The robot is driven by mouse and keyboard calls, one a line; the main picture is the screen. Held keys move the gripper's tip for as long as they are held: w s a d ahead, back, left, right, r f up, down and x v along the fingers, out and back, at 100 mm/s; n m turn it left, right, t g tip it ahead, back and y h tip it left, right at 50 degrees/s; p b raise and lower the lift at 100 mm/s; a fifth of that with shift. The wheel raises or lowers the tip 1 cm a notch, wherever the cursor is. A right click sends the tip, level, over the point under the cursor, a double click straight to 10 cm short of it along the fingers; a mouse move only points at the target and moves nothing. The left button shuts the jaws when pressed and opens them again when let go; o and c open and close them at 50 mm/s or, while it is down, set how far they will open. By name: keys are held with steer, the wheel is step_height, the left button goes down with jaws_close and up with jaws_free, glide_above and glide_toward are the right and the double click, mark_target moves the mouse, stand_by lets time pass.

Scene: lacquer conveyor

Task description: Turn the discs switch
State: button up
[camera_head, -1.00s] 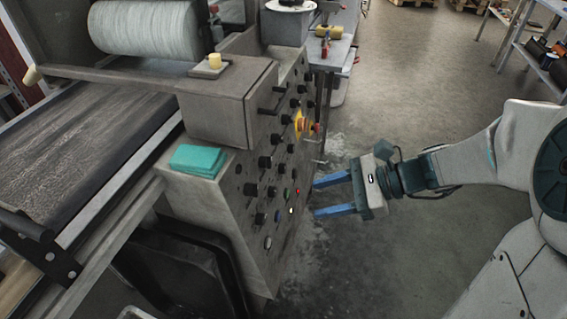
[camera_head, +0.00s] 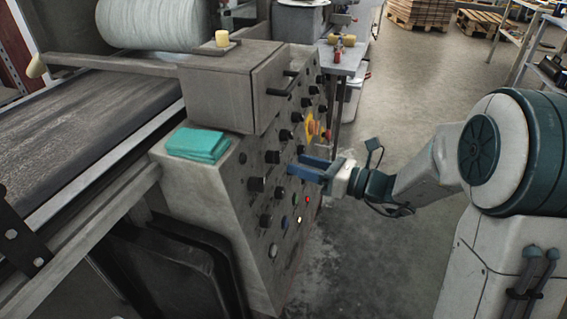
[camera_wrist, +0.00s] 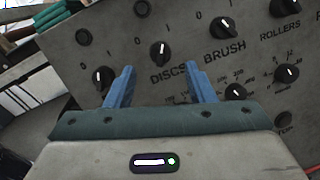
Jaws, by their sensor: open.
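The discs switch (camera_wrist: 159,53) is a round black knob with a white pointer line, above the label DISCS on the grey panel in the wrist view. Its pointer stands nearly upright. My gripper (camera_wrist: 161,67) has two blue fingers spread apart and empty, with their tips below and to either side of the knob. I see no finger touching it. In the head view my gripper (camera_head: 297,164) reaches the panel from the right, among several black knobs; I cannot tell there which one is the discs switch.
The brush knob (camera_wrist: 220,27) and rollers knob (camera_wrist: 280,7) are to the right, a smaller dial (camera_wrist: 235,92) below them. Another knob (camera_wrist: 103,77) is at left. The panel (camera_head: 250,215) also carries a yellow-backed emergency button (camera_head: 312,128). Teal cloths (camera_head: 197,144) lie on top.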

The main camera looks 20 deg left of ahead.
mark_target(274, 157)
steer(key=shift+w+a+b, duration=0.15)
steer(key=shift+w+a, duration=0.05)
steer(key=shift+a, duration=0.7)
steer(key=shift+w+a+b, duration=0.1)
steer(key=shift+w+a, duration=0.05)
steer(key=shift+a, duration=0.75)
steer(key=shift+w+a+b, duration=0.15)
steer(key=shift+w+a, duration=0.05)
steer(key=shift+a, duration=0.7)
steer(key=c, duration=1)
